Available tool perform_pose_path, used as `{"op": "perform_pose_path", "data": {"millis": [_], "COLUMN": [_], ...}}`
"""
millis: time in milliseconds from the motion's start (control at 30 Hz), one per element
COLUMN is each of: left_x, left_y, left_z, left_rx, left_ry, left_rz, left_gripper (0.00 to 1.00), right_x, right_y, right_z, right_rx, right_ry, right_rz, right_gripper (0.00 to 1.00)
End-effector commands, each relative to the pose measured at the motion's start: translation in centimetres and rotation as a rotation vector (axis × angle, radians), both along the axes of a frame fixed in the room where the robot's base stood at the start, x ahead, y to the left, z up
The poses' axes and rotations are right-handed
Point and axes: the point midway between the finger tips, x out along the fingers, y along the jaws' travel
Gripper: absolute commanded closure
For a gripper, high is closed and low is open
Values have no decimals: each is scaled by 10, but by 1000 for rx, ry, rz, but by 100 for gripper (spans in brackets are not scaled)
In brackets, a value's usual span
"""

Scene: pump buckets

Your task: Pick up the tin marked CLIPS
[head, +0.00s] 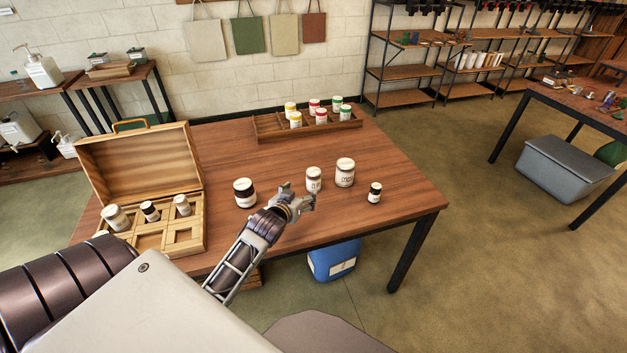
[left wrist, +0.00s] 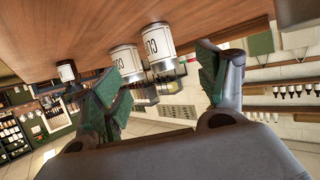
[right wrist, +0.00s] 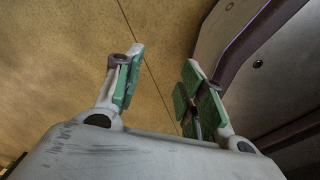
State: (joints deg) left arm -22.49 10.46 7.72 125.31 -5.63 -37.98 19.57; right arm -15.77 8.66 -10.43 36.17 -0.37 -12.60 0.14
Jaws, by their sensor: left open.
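Two pale tins with printed labels stand upright on the table: a smaller one (head: 314,182) and a larger one (head: 345,174) to its right. I cannot read either label surely, so I cannot tell which is marked CLIPS. My left gripper (head: 304,204) is open, low over the table, just in front of the smaller tin. In the left wrist view, seen upside down, two pale tins (left wrist: 158,48) (left wrist: 124,60) show ahead between the spread fingers (left wrist: 165,90). My right gripper (right wrist: 163,90) is open and empty, with floor behind it.
An open wooden case (head: 140,165) with several jars is at the left. A wooden rack (head: 270,128) of coloured-lid jars is at the back.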

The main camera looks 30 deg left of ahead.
Motion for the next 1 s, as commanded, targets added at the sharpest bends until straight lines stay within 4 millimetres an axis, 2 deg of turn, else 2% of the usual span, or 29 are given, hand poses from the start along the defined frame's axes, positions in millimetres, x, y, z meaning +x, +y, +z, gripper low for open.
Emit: {"op": "perform_pose_path", "data": {"millis": [267,1000], "left_x": [7,66], "left_y": [2,14], "left_z": [-3,-27], "left_rx": [0,0], "left_ry": [0,-1], "left_rz": [0,0], "left_gripper": [27,27], "right_x": [1,12], "right_y": [0,4], "right_z": [0,-2], "right_rx": [0,3], "right_ry": [-1,-11], "right_rz": [0,0], "right_gripper": [60,60]}}
